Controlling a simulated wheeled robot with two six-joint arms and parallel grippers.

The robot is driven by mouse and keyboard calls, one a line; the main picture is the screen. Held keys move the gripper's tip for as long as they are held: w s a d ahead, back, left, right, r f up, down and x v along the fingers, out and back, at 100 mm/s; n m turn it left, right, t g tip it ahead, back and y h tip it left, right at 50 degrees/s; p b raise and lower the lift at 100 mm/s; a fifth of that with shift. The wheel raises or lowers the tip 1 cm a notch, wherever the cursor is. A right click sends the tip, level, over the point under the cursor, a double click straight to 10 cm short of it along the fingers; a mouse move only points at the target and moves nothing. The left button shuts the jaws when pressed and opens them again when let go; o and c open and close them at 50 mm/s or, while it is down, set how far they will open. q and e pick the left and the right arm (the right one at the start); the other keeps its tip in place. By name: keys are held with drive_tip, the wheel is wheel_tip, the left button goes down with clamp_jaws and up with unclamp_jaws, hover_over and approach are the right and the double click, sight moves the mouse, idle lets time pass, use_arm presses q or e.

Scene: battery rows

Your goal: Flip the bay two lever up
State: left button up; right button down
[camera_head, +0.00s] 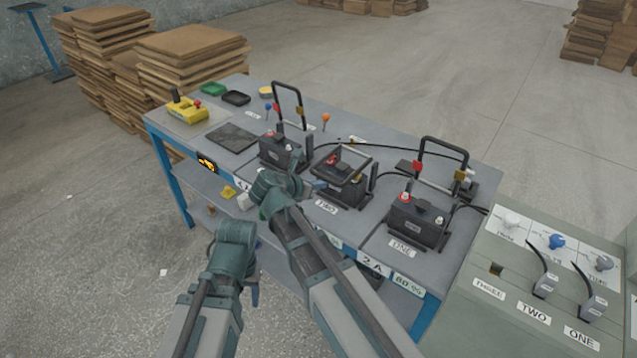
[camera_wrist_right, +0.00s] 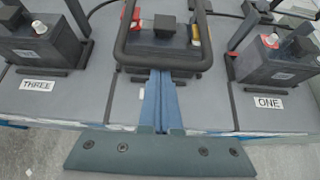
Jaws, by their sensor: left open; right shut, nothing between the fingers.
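The bay two lever (camera_head: 341,147) is a dark bar frame lying down over the black battery (camera_head: 341,189) behind the TWO label; it also shows as the dark loop (camera_wrist_right: 165,65) in the right wrist view. The bars of bay three (camera_head: 288,84) and bay one (camera_head: 445,146) stand upright. My right gripper (camera_head: 309,188) is shut and empty in front of bay two; its blue fingertips (camera_wrist_right: 163,74) meet the loop's front edge in the right wrist view, and I cannot tell whether they touch it. My left gripper (camera_head: 253,287) is open, low in front of the table.
The grey box (camera_head: 465,318) with knobs, cables and labels stands at the right. Batteries THREE (camera_head: 280,152) and ONE (camera_head: 416,222) flank bay two. A yellow box (camera_head: 188,110) and dark mat (camera_head: 231,138) lie on the table's left end. Floor beyond is open.

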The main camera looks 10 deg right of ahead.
wheel_tip(320, 180, up, 12)
drive_tip(key=w+d+g+y+p, duration=0.25)
drive_tip(key=g+y+p, duration=0.2)
drive_tip(key=p, duration=1.45)
drive_tip(key=w+d+r+g+y+p, duration=0.2)
drive_tip(key=w+d+r+y+p, duration=0.2)
drive_tip(key=w+d+r+p, duration=0.3)
drive_tip(key=d+p, duration=0.2)
drive_tip(key=shift+d+g+y, duration=0.3)
drive_tip(key=shift+g+y, duration=0.05)
